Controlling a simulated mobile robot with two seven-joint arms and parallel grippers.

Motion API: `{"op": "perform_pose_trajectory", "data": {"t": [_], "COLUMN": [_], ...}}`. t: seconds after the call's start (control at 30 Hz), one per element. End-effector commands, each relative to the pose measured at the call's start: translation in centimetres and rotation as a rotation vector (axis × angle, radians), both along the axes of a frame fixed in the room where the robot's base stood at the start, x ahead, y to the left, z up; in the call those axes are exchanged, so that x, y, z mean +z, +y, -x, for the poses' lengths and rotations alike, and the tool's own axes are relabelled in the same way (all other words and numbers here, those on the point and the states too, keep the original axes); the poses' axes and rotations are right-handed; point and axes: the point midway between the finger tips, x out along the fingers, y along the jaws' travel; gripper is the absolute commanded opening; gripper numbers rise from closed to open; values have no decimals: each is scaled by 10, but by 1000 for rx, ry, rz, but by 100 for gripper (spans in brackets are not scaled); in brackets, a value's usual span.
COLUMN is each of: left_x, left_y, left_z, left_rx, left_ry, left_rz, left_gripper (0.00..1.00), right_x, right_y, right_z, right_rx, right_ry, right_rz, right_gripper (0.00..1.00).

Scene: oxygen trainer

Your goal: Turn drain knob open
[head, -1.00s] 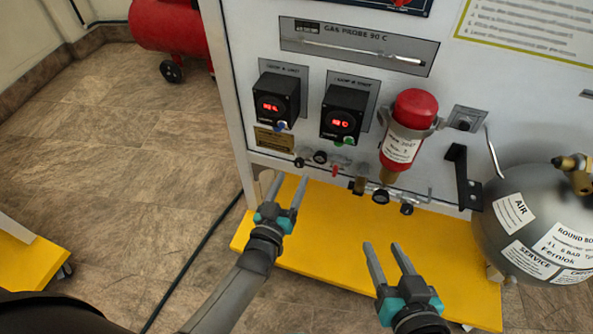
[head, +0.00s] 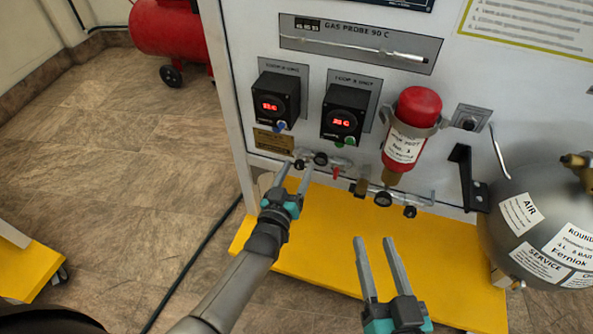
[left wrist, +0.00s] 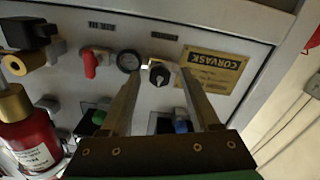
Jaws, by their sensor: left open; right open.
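A small black knob (head: 299,164) sits low on the white panel, left of a round gauge (head: 320,158). In the left wrist view the knob (left wrist: 159,75) shows between the fingertips of my left gripper (left wrist: 162,82), with a pale mark on its face. My right gripper (head: 372,242) is open and empty above the yellow base, away from the panel.
A red lever (left wrist: 90,62) sits beyond the gauge. A red-capped cylinder (head: 408,130), two black controllers (head: 276,100) with red displays and a grey round tank (head: 535,225) are nearby. The yellow base (head: 325,215) extends below the panel.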

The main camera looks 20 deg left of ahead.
Motion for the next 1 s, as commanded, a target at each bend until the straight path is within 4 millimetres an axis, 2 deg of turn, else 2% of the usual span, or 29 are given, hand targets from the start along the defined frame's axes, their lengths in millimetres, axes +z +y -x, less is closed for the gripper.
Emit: {"op": "perform_pose_trajectory", "data": {"t": [0.07, 0.63, 1.0], "left_x": [0, 0, 0], "left_y": [0, 0, 0], "left_z": [0, 0, 0], "left_rx": [0, 0, 0], "left_ry": [0, 0, 1], "left_rz": [0, 0, 7], "left_gripper": [62, 0, 0], "right_x": [0, 0, 0], "right_y": [0, 0, 0], "right_z": [0, 0, 0], "right_rx": [0, 0, 1], "right_ry": [1, 2, 4], "right_rz": [0, 1, 1], "right_gripper": [50, 50, 50]}}
